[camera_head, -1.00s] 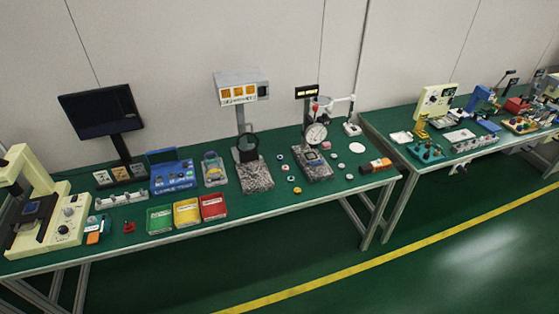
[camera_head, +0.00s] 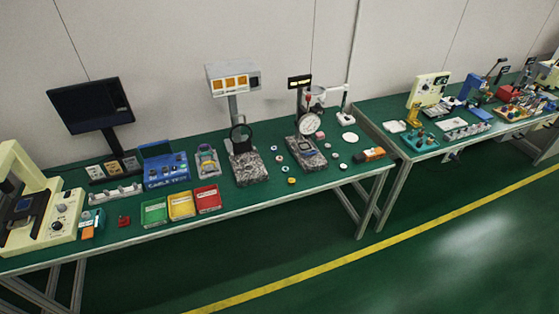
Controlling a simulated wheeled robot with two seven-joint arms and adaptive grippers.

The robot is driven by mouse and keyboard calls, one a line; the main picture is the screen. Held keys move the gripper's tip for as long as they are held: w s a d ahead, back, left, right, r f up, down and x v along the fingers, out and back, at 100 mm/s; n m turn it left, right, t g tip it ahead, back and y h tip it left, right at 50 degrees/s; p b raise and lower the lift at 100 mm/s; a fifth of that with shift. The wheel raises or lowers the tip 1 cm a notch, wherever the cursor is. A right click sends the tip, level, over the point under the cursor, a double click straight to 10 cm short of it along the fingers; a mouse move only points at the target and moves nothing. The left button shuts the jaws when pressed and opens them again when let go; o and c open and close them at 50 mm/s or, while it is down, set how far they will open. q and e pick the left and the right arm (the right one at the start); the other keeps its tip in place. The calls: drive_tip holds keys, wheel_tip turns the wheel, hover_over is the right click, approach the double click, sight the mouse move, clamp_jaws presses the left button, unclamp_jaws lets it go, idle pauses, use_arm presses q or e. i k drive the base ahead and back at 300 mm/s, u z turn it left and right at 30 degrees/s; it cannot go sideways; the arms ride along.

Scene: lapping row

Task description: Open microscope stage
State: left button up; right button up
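A cream-coloured machine that looks like the microscope (camera_head: 62,215) stands at the left end of the near green table, partly cut off by the picture's left edge. It has an arched arm, a dark stage area (camera_head: 22,208) and round knobs on its front block. Whether the stage is open or closed is too small to tell. Neither of my grippers shows in the head view.
The near table (camera_head: 260,205) also holds a dark monitor (camera_head: 90,106), a blue box (camera_head: 166,170), green, yellow and red trays (camera_head: 181,205), a display stand (camera_head: 234,80) and a dial gauge (camera_head: 309,123). A second crowded table (camera_head: 385,108) stands right. The floor in front is clear.

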sight(37, 199)
drive_tip(key=u, duration=1.95)
drive_tip(key=k, duration=0.3)
drive_tip(key=u, duration=1.35)
drive_tip(key=i, duration=1.35)
drive_tip(key=z, duration=0.5)
